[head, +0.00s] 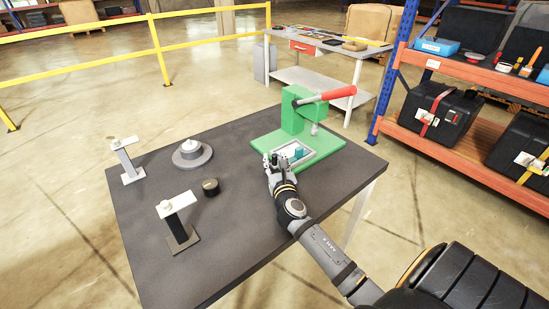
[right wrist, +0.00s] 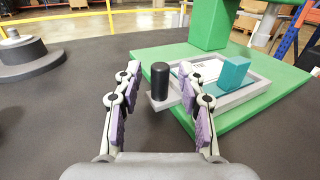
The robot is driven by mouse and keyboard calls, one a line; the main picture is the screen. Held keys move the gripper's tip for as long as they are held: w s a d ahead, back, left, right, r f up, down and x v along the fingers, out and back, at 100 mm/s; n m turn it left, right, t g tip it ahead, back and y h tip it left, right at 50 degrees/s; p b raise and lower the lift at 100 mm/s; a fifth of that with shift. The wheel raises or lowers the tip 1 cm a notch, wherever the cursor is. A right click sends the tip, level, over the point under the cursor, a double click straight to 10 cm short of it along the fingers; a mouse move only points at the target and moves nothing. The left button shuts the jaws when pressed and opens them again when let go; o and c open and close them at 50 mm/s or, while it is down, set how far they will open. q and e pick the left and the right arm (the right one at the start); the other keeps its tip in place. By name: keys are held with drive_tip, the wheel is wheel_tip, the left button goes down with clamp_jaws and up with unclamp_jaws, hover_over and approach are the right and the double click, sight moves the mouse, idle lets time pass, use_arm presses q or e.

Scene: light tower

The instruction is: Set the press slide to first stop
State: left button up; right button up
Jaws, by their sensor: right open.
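The green press (head: 293,118) with its red-handled lever (head: 325,95) stands at the back right of the dark table. On its base lies a light grey framed slide bed (right wrist: 255,92) with a teal block (right wrist: 234,73) at its right side. A black upright knob (right wrist: 160,80) on a grey tab sticks out toward me at the left of the frame. My right gripper (head: 276,160) is open at the front left of the press base. In the right wrist view the knob shows between its two fingers (right wrist: 160,100); I cannot tell whether either touches it. My left gripper is not in view.
A round grey stepped base (head: 192,154), a black knob-like cylinder (head: 210,187) and two T-shaped stands (head: 176,222) (head: 127,160) stand on the table's left half. The front of the table is clear. A shelf rack (head: 460,110) stands at the right.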

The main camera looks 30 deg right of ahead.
drive_tip(key=shift+w+d, duration=0.25)
drive_tip(key=shift+w, duration=0.3)
drive_tip(key=shift+c, duration=0.2)
clamp_jaws()
